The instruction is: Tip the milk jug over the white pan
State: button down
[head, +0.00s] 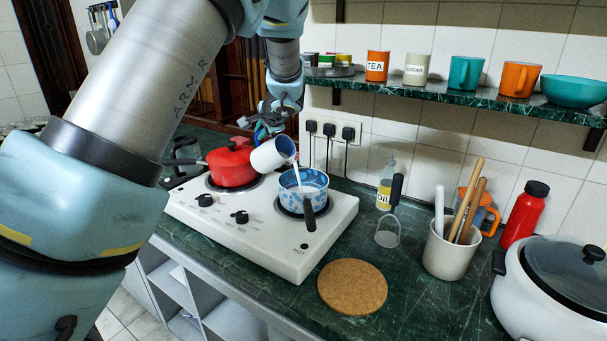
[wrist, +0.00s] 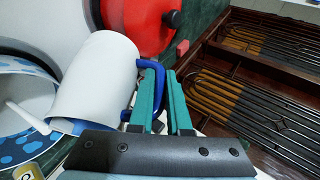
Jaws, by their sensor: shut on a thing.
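The milk jug (head: 270,155) is white with a blue handle. It is tipped sideways with its mouth toward the right, above the pan (head: 303,193). The pan is white with blue patches and sits on the right burner. A white stream runs from the jug's lip down into the pan. In the wrist view the jug (wrist: 100,75) is tilted at the left, and the pan (wrist: 30,95) shows beside it with the stream entering. My gripper (wrist: 163,92) is shut on the jug's blue handle. In the head view my gripper (head: 270,125) is partly hidden behind the jug.
A red pot (head: 231,168) sits on the left burner of the white stove (head: 250,245), close beside the jug. A cork mat (head: 352,287), a utensil holder (head: 446,252) and an oil bottle (head: 385,185) stand right of it. A shelf with mugs (head: 450,95) hangs above.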

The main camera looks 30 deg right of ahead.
jog(key=shift+s+d+r+m+t+y+b, duration=0.2)
jog(key=shift+s+r+t+b, duration=0.1)
jog(key=shift+r+t+b, duration=0.25)
jog(key=shift+s+d+r+m+t+y+b, duration=0.15)
jog(key=shift+s+r+t+b, duration=0.2)
jog(key=shift+b, duration=0.35)
dwell(0.8)
jog(key=shift+s+d+r+t+y+b, duration=0.25)
jog(key=shift+s+d+r+t+b, duration=0.1)
jog(key=shift+s+r+t+b, duration=0.3)
dwell(1.2)
jog(key=w+g+p, duration=0.1)
jog(key=w+a+f+g+p, duration=0.1)
jog(key=p, duration=0.1)
jog(key=shift+w+a+f, duration=0.1)
jog(key=shift+w+a, duration=0.05)
jog(key=shift+a, duration=0.05)
jog(key=f+g+p, duration=0.1)
jog(key=f+n+g+h+p, duration=0.1)
jog(key=shift+w+a+f+p, duration=0.1)
jog(key=shift+w+f+p, duration=0.2)
jog(key=shift+w+p, duration=0.1)
jog(key=shift+s+f, duration=0.1)
jog(key=shift+h+p, duration=0.3)
jog(key=shift+p, duration=0.05)
